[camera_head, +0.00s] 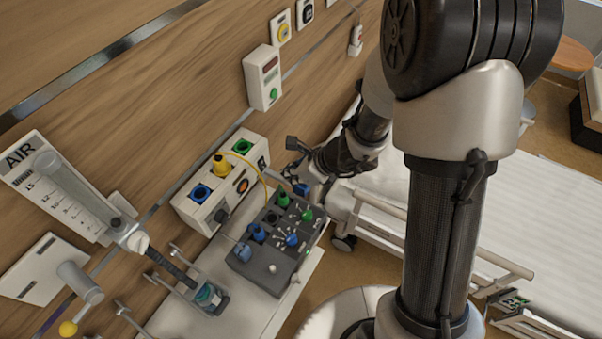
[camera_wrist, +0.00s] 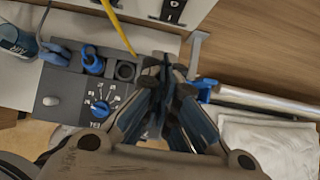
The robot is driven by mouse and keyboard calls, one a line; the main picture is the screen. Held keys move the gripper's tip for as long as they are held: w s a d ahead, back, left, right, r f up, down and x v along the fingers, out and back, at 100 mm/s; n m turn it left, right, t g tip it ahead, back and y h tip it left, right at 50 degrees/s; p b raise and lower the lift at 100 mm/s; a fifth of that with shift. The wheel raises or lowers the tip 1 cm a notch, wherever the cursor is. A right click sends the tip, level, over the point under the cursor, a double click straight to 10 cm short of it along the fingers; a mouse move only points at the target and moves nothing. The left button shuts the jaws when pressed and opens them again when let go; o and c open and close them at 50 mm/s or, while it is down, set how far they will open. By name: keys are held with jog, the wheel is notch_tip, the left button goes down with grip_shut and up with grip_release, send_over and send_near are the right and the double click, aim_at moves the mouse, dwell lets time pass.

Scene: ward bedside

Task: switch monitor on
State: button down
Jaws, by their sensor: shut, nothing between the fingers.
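No screen clearly shows as a monitor. A white wall box (camera_head: 264,78) with a dark red display and a green button is above the rail. A white socket box (camera_head: 222,182) below it has blue, yellow and green sockets, an orange round button (camera_head: 242,186) and a dark switch (camera_head: 262,163) at its right end. A dark switch also shows at the top of the wrist view (camera_wrist: 172,10). My gripper (camera_head: 290,176) is just right of the socket box, apart from it as far as I can tell. In the wrist view my gripper (camera_wrist: 166,75) is shut and empty.
A grey box with knobs (camera_head: 272,268) stands on a white shelf (camera_head: 222,325) below the gripper; a yellow cable (camera_wrist: 118,25) runs to it. A bed with rails (camera_head: 500,262) is at right. An AIR flow meter (camera_head: 62,185) is at left.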

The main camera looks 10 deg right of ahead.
aim_at(262, 164)
jog(key=w+a, duration=0.1)
jog(key=w+a+f, duration=0.1)
jog(key=a, duration=0.1)
jog(key=shift+w+a+f, duration=0.1)
jog(key=shift+w+a, duration=0.2)
jog(key=shift+w, duration=0.1)
jog(key=shift+w+a+f+t+y+b, duration=0.1)
jog(key=shift+w+a+t+y+b, duration=0.15)
jog(key=shift+b, duration=0.9)
